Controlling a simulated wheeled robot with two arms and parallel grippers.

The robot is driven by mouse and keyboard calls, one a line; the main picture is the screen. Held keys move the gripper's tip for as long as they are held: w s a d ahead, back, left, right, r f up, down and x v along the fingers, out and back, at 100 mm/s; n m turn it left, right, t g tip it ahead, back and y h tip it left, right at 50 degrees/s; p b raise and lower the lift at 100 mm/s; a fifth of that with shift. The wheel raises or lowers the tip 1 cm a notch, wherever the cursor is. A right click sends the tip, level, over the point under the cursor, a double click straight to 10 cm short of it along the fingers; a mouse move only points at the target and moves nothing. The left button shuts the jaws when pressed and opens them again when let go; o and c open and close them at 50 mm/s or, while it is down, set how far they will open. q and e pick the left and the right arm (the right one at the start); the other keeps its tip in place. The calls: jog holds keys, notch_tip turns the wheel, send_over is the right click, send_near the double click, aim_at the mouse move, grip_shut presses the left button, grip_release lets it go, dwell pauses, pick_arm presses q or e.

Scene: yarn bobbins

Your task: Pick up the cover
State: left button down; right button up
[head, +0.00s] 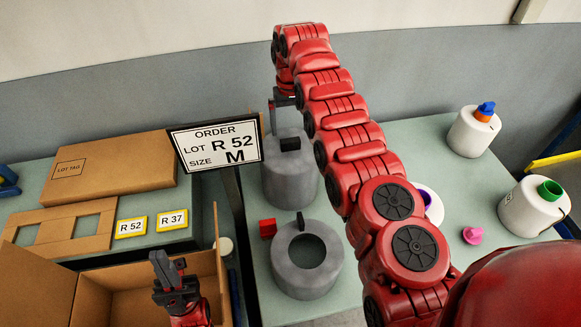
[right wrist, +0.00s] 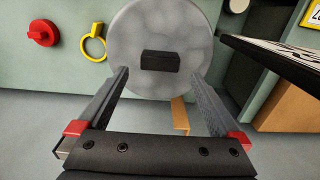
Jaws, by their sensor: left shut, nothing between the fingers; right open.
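The cover appears to be the round grey lid with a black block handle (head: 289,143), on top of a grey cylinder (head: 290,180) in the head view. The lid (right wrist: 160,25) and its handle (right wrist: 160,60) also show in the right wrist view. My right gripper (head: 284,103) is at the far side of the cylinder, its fingers partly hidden by my arm. In the right wrist view the right gripper (right wrist: 158,73) is open, with its fingers apart on either side of the handle and nothing between them. My left gripper (head: 172,280) is shut and empty over the cardboard box.
An order sign (head: 215,145) reading R 52, M stands left of the cylinder. The open cardboard box (head: 120,305) is at left. White jars (head: 473,135) stand at right.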

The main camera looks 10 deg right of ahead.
aim_at(291, 140)
notch_tip(291, 140, down, 5)
jog(key=shift+s+r+p, duration=0.15)
jog(key=shift+p, duration=1.05)
grip_shut()
